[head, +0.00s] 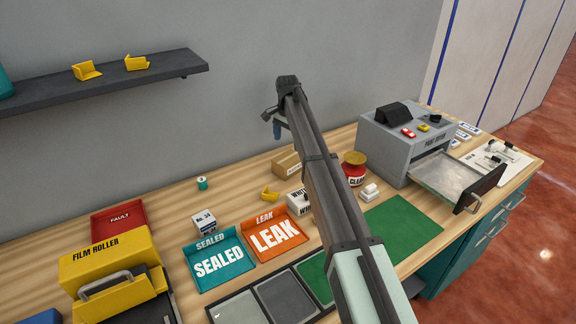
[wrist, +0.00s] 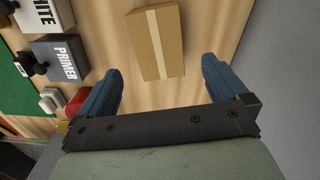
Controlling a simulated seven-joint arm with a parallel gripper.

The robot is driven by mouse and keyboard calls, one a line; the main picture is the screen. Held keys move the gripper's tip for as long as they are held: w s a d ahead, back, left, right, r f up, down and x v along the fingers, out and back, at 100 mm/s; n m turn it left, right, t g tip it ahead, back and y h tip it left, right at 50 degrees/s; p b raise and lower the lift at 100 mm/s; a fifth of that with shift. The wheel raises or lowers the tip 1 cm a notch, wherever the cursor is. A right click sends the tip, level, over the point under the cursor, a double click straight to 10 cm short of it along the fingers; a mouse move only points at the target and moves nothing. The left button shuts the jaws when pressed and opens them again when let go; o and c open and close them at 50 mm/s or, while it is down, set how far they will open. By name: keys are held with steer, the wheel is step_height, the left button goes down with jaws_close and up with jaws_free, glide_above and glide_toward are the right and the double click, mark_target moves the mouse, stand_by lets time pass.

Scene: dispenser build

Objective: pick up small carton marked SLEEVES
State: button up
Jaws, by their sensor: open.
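A small brown carton (head: 287,163) stands on the wooden bench toward the wall, partly behind my arm in the head view. A pale label shows on its front, too small to read surely. In the wrist view the carton (wrist: 157,40) shows its top with a pale tape strip and no lettering. My gripper (wrist: 160,72) is open and empty, with its blue fingers to either side of the carton's near end in the picture. In the head view my gripper (head: 277,129) hangs above and behind the carton, mostly hidden by my arm.
A white box (head: 298,201), a yellow bracket (head: 270,193) and a red jar (head: 354,168) stand near the carton. In the wrist view a grey PRIMER box (wrist: 62,60) lies to the left. Bare bench surrounds the carton; the wall is close behind.

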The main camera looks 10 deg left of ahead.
mark_target(288, 157)
step_height(288, 157, down, 11)
steer(key=shift+d+f, duration=0.1)
steer(key=shift+d, duration=0.05)
steer(key=c, duration=1.1)
steer(key=shift+o, duration=0.2)
